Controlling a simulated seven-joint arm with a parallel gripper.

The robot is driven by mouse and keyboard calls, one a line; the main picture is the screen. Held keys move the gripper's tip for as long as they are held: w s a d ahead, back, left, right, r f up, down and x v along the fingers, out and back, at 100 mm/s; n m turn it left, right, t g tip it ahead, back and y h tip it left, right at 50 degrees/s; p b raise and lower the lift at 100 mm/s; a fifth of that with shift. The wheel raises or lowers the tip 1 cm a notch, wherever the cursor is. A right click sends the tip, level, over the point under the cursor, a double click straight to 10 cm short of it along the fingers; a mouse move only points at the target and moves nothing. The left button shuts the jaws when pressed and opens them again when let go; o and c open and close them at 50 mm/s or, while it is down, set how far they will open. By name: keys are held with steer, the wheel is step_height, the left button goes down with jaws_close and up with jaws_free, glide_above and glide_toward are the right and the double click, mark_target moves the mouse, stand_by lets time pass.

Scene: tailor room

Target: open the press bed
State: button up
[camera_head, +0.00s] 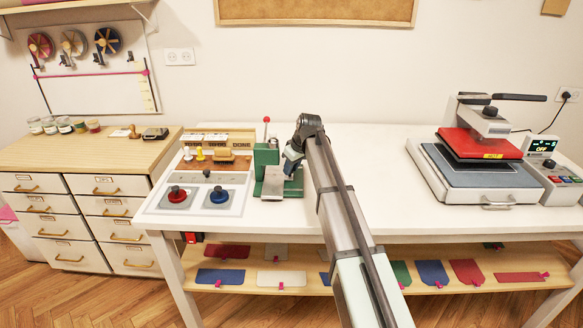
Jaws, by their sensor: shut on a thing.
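The heat press (482,150) stands at the right of the white table. Its red upper plate (480,143) with a yellow label is above the grey-blue bed (450,165), with a gap visible between them. A metal handle (497,206) is on the front of the bed's base. My gripper (289,168) is far left of the press, low beside a green hand press (266,158) with a red-knobbed lever. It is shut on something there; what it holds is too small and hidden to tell.
A display (541,145) reading OFF and a control box (560,182) are right of the heat press. A tray with red and blue knobs (198,195) lies left of the green press. Coloured pieces lie on the lower shelf (340,280). The table between my arm and the heat press is clear.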

jaws_close()
steer(key=d, duration=0.6)
steer(key=shift+d, duration=0.35)
steer(key=o, duration=0.8)
jaws_free()
steer(key=shift+r, duration=0.1)
steer(key=v, duration=1.3)
steer(key=shift+s+r, duration=0.1)
steer(key=shift+r, duration=0.2)
